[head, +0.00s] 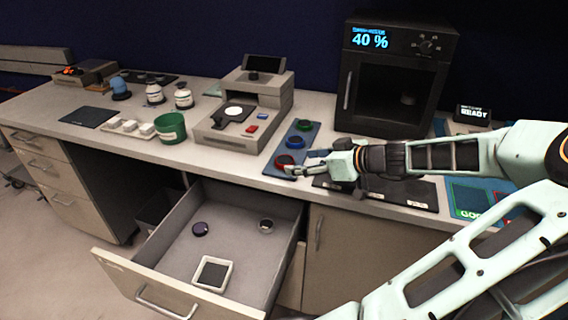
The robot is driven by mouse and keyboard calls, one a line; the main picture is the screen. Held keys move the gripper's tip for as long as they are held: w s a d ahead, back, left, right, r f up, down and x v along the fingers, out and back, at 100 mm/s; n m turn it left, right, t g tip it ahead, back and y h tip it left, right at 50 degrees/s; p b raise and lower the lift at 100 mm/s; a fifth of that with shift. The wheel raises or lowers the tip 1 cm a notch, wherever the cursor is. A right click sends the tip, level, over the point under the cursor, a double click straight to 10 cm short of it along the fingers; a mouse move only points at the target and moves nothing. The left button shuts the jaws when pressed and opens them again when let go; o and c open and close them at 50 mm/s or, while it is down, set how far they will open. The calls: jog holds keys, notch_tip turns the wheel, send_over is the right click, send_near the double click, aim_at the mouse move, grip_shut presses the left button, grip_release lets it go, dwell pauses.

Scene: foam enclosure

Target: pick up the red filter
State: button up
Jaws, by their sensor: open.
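The red filter (284,160) is a round, dark-centred disc with a red rim. It lies at the near end of a blue tray (273,171) on the counter. My gripper (302,162) is open, with its fingers pointing left at the filter's right side. The fingertips overlap the filter's right edge in the picture; I cannot tell whether they touch it. I see nothing held between the fingers.
A dark blue filter (295,140) and a green-rimmed one (304,125) lie farther along the tray. A grey instrument (217,129) stands left, a black oven (362,95) behind. An open drawer (172,262) juts out below the counter.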

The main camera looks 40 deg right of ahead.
aim_at(285, 160)
jog(key=shift+d+x, duration=0.2)
jog(key=shift+x, duration=2.75)
jog(key=shift+r, duration=0.15)
jog(key=shift+c, duration=0.7)
jog(key=c, duration=1.1)
jog(key=shift+r, duration=0.1)
